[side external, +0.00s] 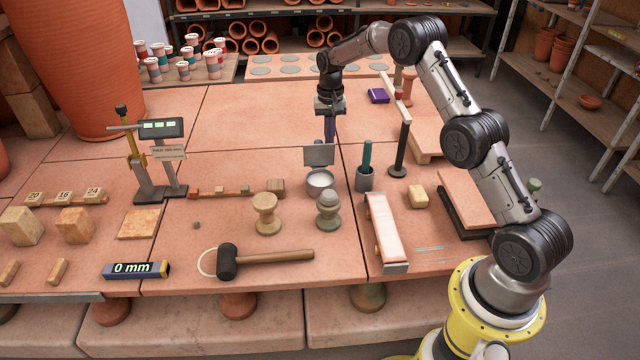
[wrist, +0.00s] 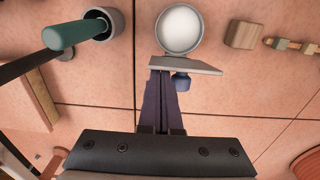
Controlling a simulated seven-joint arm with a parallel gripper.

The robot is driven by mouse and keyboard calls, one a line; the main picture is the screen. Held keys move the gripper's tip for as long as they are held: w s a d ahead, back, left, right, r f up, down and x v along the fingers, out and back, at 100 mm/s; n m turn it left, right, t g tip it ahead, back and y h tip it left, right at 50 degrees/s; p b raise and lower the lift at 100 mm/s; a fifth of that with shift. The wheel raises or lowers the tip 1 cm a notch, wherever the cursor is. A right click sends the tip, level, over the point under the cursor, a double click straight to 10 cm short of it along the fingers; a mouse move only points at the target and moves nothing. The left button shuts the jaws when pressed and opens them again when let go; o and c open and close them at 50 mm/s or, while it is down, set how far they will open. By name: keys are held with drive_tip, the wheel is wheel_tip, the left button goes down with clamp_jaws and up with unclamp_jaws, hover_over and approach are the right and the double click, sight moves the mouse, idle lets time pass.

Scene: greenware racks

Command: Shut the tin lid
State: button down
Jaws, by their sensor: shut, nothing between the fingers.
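The round tin (side external: 320,184) stands on the tiled table near the middle, a pale disc inside its rim. In the wrist view the tin (wrist: 180,30) is at the top centre. Its square grey lid (side external: 319,155) stands up from the tin's far edge, so the tin is open. The lid (wrist: 186,66) shows almost edge-on in the wrist view. My gripper (side external: 330,138) is shut and empty, pointing down behind the lid. In the wrist view its fingertips (wrist: 162,76) are close to the lid's back face; I cannot tell whether they touch it.
A grey cup with a green-handled tool (side external: 365,178) and a dark post (side external: 400,150) stand right of the tin. A wooden block (side external: 276,187) is on its left.

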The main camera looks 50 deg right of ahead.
drive_tip(key=shift+s+a+f, duration=0.25)
drive_tip(key=shift+s+a, duration=0.45)
drive_tip(key=shift+s+a+f, duration=0.2)
drive_tip(key=shift+s+a, duration=0.45)
drive_tip(key=shift+s, duration=0.05)
drive_tip(key=shift+f, duration=0.1)
drive_tip(key=shift+s+a+f, duration=0.15)
drive_tip(key=shift+f, duration=0.4)
drive_tip(key=shift+s+a+f, duration=0.15)
drive_tip(key=shift+s+f, duration=0.05)
drive_tip(key=shift+f, duration=0.35)
drive_tip(key=shift+s+a+f, duration=0.15)
drive_tip(key=shift+f, duration=0.4)
drive_tip(key=shift+r, duration=2.5)
